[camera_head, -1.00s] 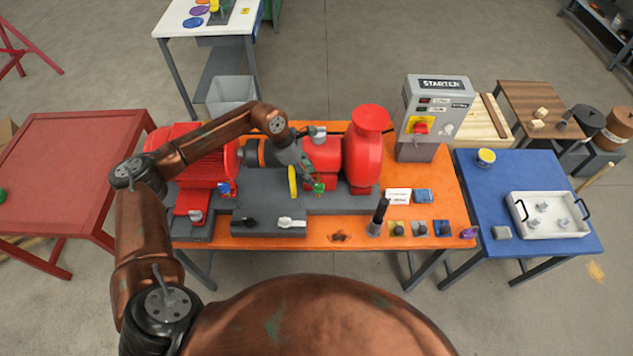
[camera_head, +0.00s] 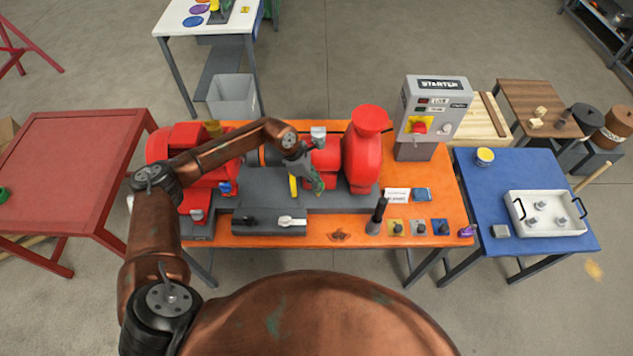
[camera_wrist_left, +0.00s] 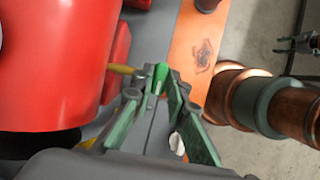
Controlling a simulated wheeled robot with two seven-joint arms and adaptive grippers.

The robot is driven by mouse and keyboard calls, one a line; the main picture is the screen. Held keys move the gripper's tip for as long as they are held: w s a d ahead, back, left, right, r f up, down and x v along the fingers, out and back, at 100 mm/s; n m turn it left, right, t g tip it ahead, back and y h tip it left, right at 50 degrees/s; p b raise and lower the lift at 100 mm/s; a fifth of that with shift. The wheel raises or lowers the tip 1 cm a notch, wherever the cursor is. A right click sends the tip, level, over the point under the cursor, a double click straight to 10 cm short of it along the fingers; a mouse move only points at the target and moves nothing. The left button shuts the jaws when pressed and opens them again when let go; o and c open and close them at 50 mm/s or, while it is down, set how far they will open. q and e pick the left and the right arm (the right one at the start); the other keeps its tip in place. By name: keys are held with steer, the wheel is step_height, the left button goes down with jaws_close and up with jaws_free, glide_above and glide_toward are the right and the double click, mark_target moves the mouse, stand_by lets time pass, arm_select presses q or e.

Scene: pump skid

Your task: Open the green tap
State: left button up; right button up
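The green tap (camera_wrist_left: 160,77) shows in the left wrist view as a bright green piece between my left fingertips. My left gripper (camera_wrist_left: 160,84) has its worn green fingers drawn in close on both sides of it and looks shut on it. In the head view my left gripper (camera_head: 317,186) reaches down in front of the red pump (camera_head: 361,155) and mostly covers the tap. A small grey gripper shape, probably my right gripper (camera_wrist_left: 300,43), shows at the right edge of the left wrist view; its finger opening is too small to judge.
A yellow handle (camera_head: 293,186) stands close left of my left gripper. The starter box (camera_head: 433,105) stands at the back right of the orange table (camera_head: 290,240). A black upright tool (camera_head: 378,215) and several small pieces stand near the front right. A blue table (camera_head: 525,170) is farther right.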

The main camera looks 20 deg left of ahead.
arm_select(q)
jaws_close()
steer(key=shift+n, duration=0.3)
steer(key=n+t, duration=0.1)
steer(key=n, duration=0.2)
steer(key=shift+s+d+t, duration=0.1)
steer(key=shift+t, duration=0.2)
steer(key=n+t+y+b, duration=0.1)
steer(key=n, duration=0.3)
steer(key=shift+d+b, duration=0.1)
steer(key=shift+b, duration=0.25)
steer(key=n+y+b, duration=0.1)
steer(key=n, duration=0.1)
steer(key=shift+d+f+n+b, duration=0.1)
steer(key=shift+n+b, duration=0.2)
steer(key=shift+b, duration=0.05)
steer(key=n+y+b, duration=0.1)
steer(key=n+b, duration=0.2)
steer(key=shift+s+d+n+t+y, duration=0.1)
steer(key=shift+n+t+y, duration=0.2)
steer(key=shift+t+y, duration=0.1)
steer(key=shift+n+y+b, duration=0.8)
steer(key=shift+n+b, duration=0.7)
steer(key=shift+n, duration=0.6)
